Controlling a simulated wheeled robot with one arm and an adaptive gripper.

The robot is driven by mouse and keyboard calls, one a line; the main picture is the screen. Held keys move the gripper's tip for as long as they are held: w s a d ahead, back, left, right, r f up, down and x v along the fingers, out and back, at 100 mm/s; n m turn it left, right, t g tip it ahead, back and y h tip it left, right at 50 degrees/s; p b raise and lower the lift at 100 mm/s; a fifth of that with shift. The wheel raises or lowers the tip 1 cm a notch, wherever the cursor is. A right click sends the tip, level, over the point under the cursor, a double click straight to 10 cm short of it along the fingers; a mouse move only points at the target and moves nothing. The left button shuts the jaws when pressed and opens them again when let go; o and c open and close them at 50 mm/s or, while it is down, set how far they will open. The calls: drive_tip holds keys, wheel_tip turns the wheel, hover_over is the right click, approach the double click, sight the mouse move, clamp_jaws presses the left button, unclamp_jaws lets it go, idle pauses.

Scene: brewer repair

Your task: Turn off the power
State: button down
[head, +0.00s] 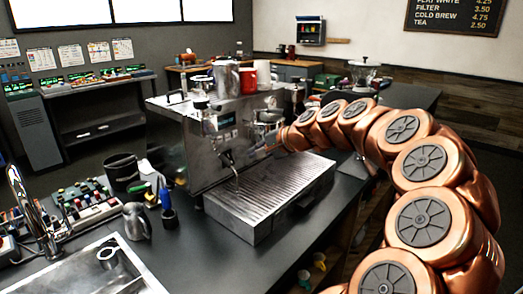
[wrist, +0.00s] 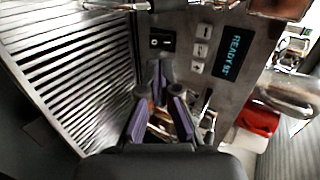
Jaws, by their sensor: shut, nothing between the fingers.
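The steel espresso machine (head: 208,150) stands on the dark counter in the head view. In the wrist view its front panel carries a small black rocker switch (wrist: 162,43) with white marks. Beside the switch are several light buttons (wrist: 201,50) and a lit display (wrist: 233,55) with blue text that begins "READY". My gripper (wrist: 157,80) is shut and empty, with purple finger pads. In the picture its tips lie just below the switch; whether they touch the panel I cannot tell. In the head view my arm reaches the machine's right side, and the gripper is not clearly visible.
The ribbed drip tray (head: 270,195) juts out in front of the machine. A steel pitcher (head: 136,221), a blue-handled tool (head: 168,208) and a black bin (head: 122,171) stand left of it. A sink (head: 105,268) is at the lower left. A red item (wrist: 258,120) shows in the wrist view.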

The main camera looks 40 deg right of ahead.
drive_tip(key=s+a+f+n+g+y, duration=0.1)
drive_tip(key=s+a+f+n+g, duration=0.15)
drive_tip(key=a, duration=0.55)
drive_tip(key=s+a+f+n+g, duration=0.2)
drive_tip(key=s+a+n, duration=0.1)
drive_tip(key=a, duration=0.6)
drive_tip(key=s+a+f+n+g+y, duration=0.1)
drive_tip(key=s+a+f+n+g, duration=0.15)
drive_tip(key=a, duration=0.55)
drive_tip(key=s+a+f+n+g+h, duration=0.2)
drive_tip(key=s+f+n+g, duration=0.1)
drive_tip(key=s, duration=1)
drive_tip(key=s+a+f+n+g+h, duration=0.2)
drive_tip(key=s+f, duration=0.4)
drive_tip(key=s, duration=0.6)
drive_tip(key=n+g, duration=0.1)
drive_tip(key=n, duration=0.1)
drive_tip(key=shift+s+f+n, duration=0.2)
drive_tip(key=shift+s+n, duration=0.1)
drive_tip(key=shift+s, duration=0.05)
drive_tip(key=shift+a, duration=0.1)
